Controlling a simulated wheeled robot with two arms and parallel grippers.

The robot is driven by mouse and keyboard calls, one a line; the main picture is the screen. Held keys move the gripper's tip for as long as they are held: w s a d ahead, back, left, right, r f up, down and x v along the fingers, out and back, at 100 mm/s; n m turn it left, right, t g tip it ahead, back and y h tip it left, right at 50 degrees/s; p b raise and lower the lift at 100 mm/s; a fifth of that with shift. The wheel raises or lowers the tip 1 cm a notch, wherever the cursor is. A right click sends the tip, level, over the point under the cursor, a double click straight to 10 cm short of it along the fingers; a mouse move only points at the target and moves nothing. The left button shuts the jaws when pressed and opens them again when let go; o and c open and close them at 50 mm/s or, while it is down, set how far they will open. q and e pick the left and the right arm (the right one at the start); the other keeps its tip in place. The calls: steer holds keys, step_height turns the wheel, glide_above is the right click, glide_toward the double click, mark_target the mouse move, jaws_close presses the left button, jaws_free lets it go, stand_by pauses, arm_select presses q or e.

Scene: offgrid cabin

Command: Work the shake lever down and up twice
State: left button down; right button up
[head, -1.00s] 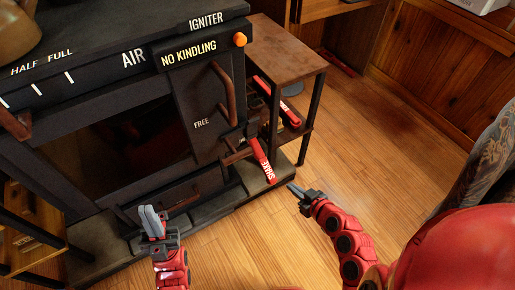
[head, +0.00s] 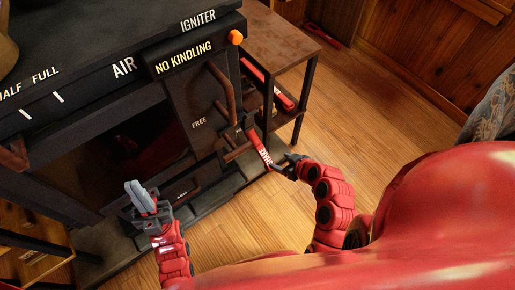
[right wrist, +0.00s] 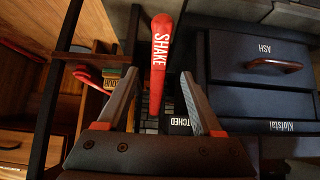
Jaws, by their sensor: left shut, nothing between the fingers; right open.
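The red shake lever (head: 258,146), lettered SHAKE in white, sticks out from the lower right of the dark stove front in the head view. In the right wrist view the lever (right wrist: 160,58) stands between and beyond the two fingertips. My right gripper (head: 283,163) is open close to the lever's outer end; its fingers (right wrist: 156,80) lie to either side of the lever and no contact shows. My left gripper (head: 141,196) is shut and empty in front of the stove, left of the lever.
The stove front carries a brown handle (head: 221,88) and an orange igniter knob (head: 236,37). A wooden side table (head: 283,45) stands right of the stove, with a red item (head: 284,100) on its lower shelf. An ash drawer (right wrist: 262,62) shows beside the right gripper. Floor at right is clear.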

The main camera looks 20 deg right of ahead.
mark_target(261, 154)
steer(key=b+x, duration=0.3)
steer(key=x, duration=1.3)
jaws_close()
stand_by(0.8)
